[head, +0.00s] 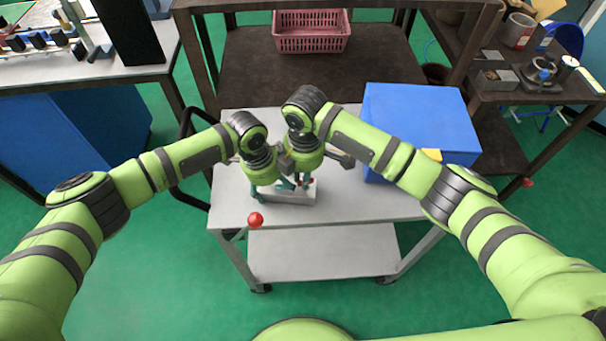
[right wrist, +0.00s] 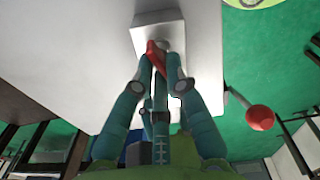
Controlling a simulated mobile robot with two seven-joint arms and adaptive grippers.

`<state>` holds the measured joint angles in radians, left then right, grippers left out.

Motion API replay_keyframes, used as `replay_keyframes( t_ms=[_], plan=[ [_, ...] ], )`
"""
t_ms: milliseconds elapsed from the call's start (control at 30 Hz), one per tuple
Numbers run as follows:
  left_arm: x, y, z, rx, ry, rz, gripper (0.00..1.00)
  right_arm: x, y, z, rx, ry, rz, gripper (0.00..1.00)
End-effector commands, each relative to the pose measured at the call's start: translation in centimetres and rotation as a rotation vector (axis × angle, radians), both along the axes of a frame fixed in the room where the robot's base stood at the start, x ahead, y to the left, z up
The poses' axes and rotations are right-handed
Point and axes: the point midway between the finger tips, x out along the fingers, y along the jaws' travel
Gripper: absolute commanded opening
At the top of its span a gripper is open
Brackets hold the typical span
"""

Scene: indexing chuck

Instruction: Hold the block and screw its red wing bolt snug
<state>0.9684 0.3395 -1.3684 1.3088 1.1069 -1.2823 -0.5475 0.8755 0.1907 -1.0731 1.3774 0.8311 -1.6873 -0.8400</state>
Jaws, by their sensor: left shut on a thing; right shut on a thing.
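The pale grey block (head: 301,197) lies on the white cart top, partly hidden under my two grippers. It also shows at the top of the right wrist view (right wrist: 160,27). The red wing bolt (right wrist: 154,56) stands at the block, between the teal fingertips of my right gripper (right wrist: 160,66). My right gripper, above the block in the head view (head: 303,182), is shut on the wing bolt. My left gripper (head: 270,190) reaches down at the block's left part and is shut on the block; its exact contact is partly hidden.
A blue box (head: 420,118) stands on the cart right of the block. A red ball knob (head: 255,219) is at the cart's front left edge. The cart top (head: 370,205) in front of the blue box is clear. A pink basket (head: 311,40) sits on the bench behind.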

Motion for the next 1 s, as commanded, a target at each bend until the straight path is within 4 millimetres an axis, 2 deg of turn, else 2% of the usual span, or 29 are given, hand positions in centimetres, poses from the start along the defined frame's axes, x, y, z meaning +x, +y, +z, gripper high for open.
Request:
replay_keyframes(
  t_ms=[33,400,433,467,800,867,1000],
  plan=[
    [0.0,0.6,-0.4,0.015,0.003,0.005,0.35,0.2,-0.5,0.0,-0.010,-0.001,-0.010,0.00],
    [0.0,0.7,-0.4,0.016,0.003,0.006,0.35,0.2,-0.5,0.0,-0.011,-0.002,-0.012,0.00],
    [0.0,0.7,-0.4,0.017,0.003,0.006,0.35,0.2,-0.5,0.0,-0.011,-0.002,-0.012,0.18],
    [0.0,0.7,-0.4,0.017,0.003,0.006,0.35,0.2,-0.5,0.0,-0.012,-0.003,-0.012,0.25],
    [-0.1,0.5,-0.4,0.013,0.004,0.003,0.35,0.1,-0.2,0.1,-0.004,-0.001,-0.007,0.25],
    [-0.1,0.5,-0.4,0.012,0.003,0.002,0.35,0.1,-0.2,0.5,-0.004,-0.002,-0.007,0.25],
    [-0.1,0.4,-0.3,0.010,0.004,0.002,0.35,0.1,-0.2,2.5,-0.003,-0.006,-0.006,0.25]
  ],
)
